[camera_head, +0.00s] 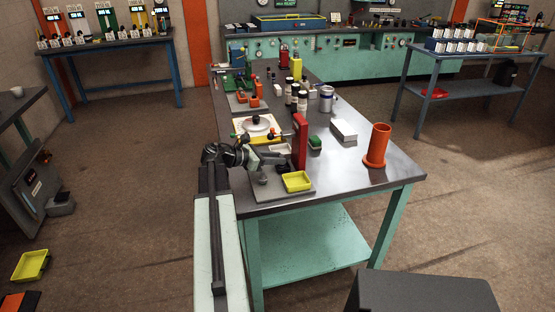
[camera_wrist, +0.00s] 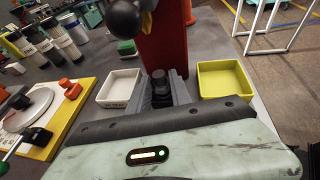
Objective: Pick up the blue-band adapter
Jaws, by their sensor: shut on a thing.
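My gripper (camera_wrist: 163,92) is shut on a small dark cylindrical fitting (camera_wrist: 158,77) in the wrist view, in front of a red upright block. I see no blue band on this fitting, so I cannot tell from its colour whether it is the blue-band adapter. In the head view my gripper (camera_head: 281,159) is over the near left part of the table, beside the red upright (camera_head: 300,142); the fitting in it is too small to make out there. A small dark piece (camera_head: 263,180) shows below my arm, on the grey plate.
A yellow tray (camera_wrist: 224,80) is right of my gripper and a white tray (camera_wrist: 119,87) is left. A yellow-edged board with orange fittings (camera_wrist: 70,88) lies farther left. Dark bottles, a can, a white box (camera_head: 343,130) and an orange cylinder (camera_head: 376,146) stand on the table.

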